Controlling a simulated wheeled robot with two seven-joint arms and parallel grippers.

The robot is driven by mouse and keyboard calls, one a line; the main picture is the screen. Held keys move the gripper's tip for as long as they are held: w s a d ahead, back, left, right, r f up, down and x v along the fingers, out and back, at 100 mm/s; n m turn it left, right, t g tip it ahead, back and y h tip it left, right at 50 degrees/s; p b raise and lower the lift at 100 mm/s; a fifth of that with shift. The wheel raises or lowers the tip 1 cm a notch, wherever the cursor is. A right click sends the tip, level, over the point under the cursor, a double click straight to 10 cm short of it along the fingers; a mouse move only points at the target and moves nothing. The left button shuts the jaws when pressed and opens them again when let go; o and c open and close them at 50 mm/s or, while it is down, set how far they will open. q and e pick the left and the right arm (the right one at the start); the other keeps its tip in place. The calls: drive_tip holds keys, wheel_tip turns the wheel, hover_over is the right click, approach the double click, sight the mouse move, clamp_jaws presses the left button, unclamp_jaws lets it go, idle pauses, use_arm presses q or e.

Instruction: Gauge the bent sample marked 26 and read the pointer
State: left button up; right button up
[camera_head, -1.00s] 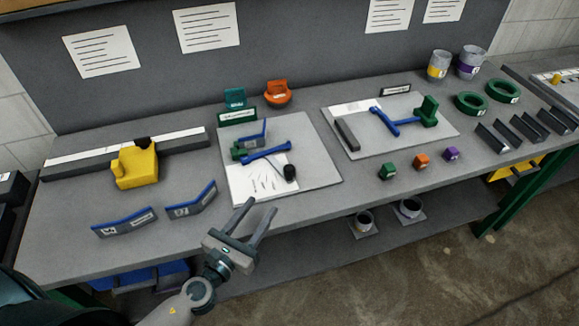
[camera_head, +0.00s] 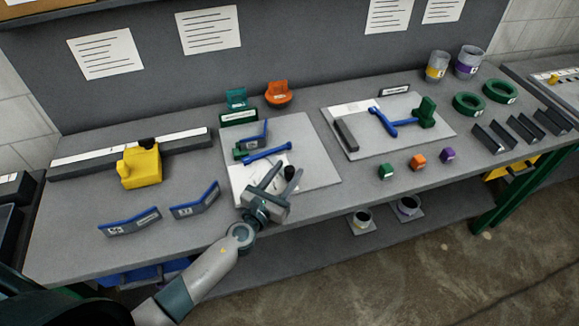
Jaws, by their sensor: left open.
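Two blue bent samples with white tags lie at the front left of the bench, a left one (camera_head: 130,223) and a right one (camera_head: 195,201). A third blue bent piece (camera_head: 256,133) with a tag stands on the left grey board (camera_head: 318,165), by a green block (camera_head: 240,150). I cannot read which is marked 26. No pointer reading is legible.
A yellow block (camera_head: 140,168) sits by a long rail (camera_head: 75,168) at the left. A second board (camera_head: 365,148) holds a blue bar and green block. Small coloured blocks (camera_head: 418,162), rings and angle pieces are at right.

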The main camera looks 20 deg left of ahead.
use_arm(q)
drive_tip(key=shift+w+d, duration=0.2)
drive_tip(key=shift+w, duration=0.75)
drive_tip(key=shift+c, duration=0.6)
clamp_jaws()
drive_tip(key=shift+w+d, duration=0.1)
